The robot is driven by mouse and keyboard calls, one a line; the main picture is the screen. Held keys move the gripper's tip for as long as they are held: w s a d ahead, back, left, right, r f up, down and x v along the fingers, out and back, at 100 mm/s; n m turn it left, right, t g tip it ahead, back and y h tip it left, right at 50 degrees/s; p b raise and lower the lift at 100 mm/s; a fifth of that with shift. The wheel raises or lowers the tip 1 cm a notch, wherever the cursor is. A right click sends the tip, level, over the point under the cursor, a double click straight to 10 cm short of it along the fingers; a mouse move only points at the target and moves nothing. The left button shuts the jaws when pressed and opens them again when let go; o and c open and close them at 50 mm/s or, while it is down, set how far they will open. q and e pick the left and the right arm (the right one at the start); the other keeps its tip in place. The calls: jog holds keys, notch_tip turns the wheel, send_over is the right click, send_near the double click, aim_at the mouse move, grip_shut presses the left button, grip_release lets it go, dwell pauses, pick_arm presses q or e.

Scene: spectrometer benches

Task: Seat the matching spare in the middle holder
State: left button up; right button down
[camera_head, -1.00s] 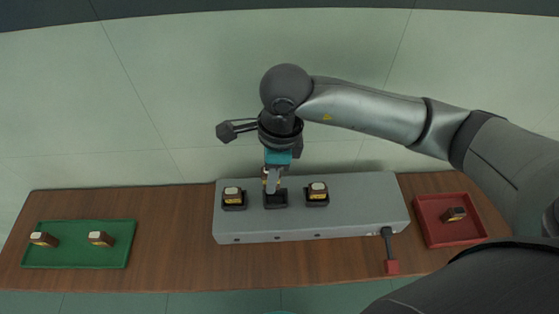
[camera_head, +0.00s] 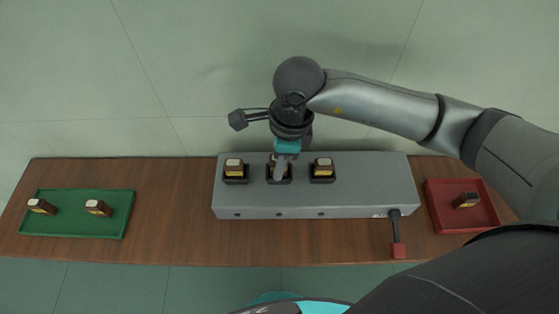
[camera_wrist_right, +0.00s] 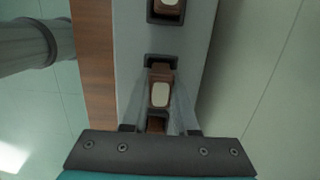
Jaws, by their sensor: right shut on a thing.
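My right gripper (camera_head: 280,172) points down at the middle holder (camera_head: 289,181), a black square socket on the grey bench. It is shut on a brown block with a white top; the block shows between the fingers in the right wrist view (camera_wrist_right: 160,95). The block is at the holder's opening; the fingers hide much of it, and I cannot tell how deep it sits. Two brown spares with white tops and yellow labels, a left one (camera_head: 42,206) and a right one (camera_head: 97,208), lie in the green tray (camera_head: 75,226). My left gripper is out of view.
Labelled blocks sit in the left holder (camera_head: 234,169) and right holder (camera_head: 322,168), close beside the gripper. A red tray (camera_head: 462,221) at right holds a dark brown block (camera_head: 466,201). A lever with a red end (camera_head: 399,252) projects from the bench's front (camera_head: 250,205).

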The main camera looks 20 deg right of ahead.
jog(key=shift+s+f, duration=0.2)
jog(key=shift+f, duration=0.3)
jog(key=shift+d+b, duration=0.1)
jog(key=shift+b, duration=0.35)
dwell(0.6)
jog(key=shift+w+r, duration=0.1)
jog(key=shift+r, duration=0.2)
dwell(0.3)
jog(key=shift+r+p, duration=0.15)
jog(key=shift+p, duration=0.2)
jog(key=shift+r, duration=0.45)
jog(key=shift+w+r, duration=0.1)
dwell(0.5)
jog(key=shift+f+b, duration=0.6)
jog(key=shift+b, duration=0.1)
